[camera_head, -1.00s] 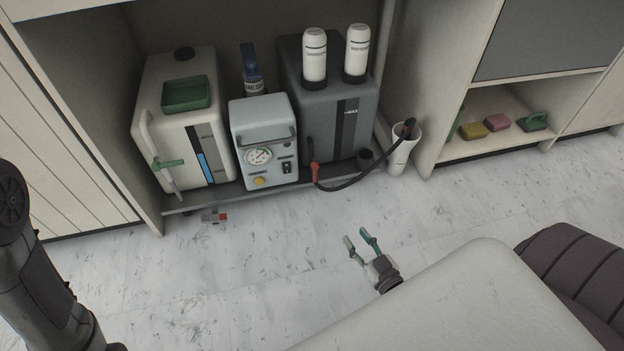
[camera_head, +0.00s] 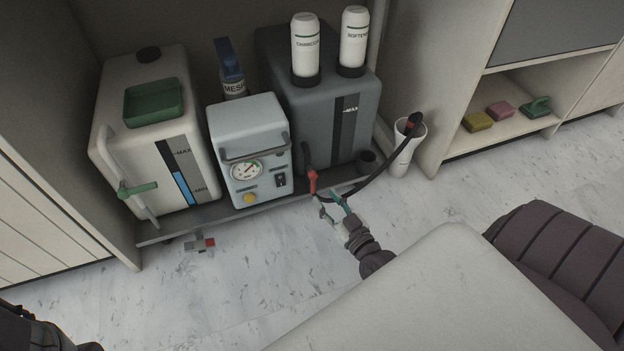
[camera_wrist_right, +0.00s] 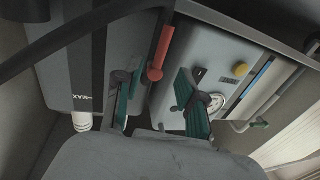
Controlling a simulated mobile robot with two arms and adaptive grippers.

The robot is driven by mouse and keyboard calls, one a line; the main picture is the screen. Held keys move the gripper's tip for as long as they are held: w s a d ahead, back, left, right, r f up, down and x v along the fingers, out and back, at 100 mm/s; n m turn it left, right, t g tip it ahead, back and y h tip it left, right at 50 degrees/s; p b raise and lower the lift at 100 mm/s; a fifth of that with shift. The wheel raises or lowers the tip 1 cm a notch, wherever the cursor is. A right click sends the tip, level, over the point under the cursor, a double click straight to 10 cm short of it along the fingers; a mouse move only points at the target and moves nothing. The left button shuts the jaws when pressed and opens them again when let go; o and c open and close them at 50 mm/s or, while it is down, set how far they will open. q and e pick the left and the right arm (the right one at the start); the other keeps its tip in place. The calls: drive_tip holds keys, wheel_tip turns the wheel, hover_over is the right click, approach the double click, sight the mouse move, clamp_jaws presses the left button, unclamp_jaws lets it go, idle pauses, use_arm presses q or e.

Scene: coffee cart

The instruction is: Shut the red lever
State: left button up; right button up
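The red lever (camera_head: 312,181) sits at the lower front left of the dark grey tank (camera_head: 335,115), by the black hose, and stands roughly upright. My right gripper (camera_head: 329,200) is open, its green-lined fingers just below and right of the lever. In the right wrist view the red lever (camera_wrist_right: 161,52) shows between the two open fingers of my right gripper (camera_wrist_right: 157,80); I cannot tell if either finger touches it. My left arm shows only at the bottom left corner of the head view; its gripper is out of view.
The grey box with a gauge (camera_head: 250,150) stands left of the lever, and a white tank (camera_head: 125,110) beyond it. The black hose (camera_head: 378,175) loops to a white holder (camera_head: 405,150) at the right. A small red-ended fitting (camera_head: 202,243) is low under the shelf.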

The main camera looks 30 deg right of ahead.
sight(314, 184)
drive_tip(key=w+b, duration=0.3)
drive_tip(key=w, duration=0.4)
drive_tip(key=shift+w+d, duration=0.15)
drive_tip(key=shift+w, duration=0.05)
clamp_jaws()
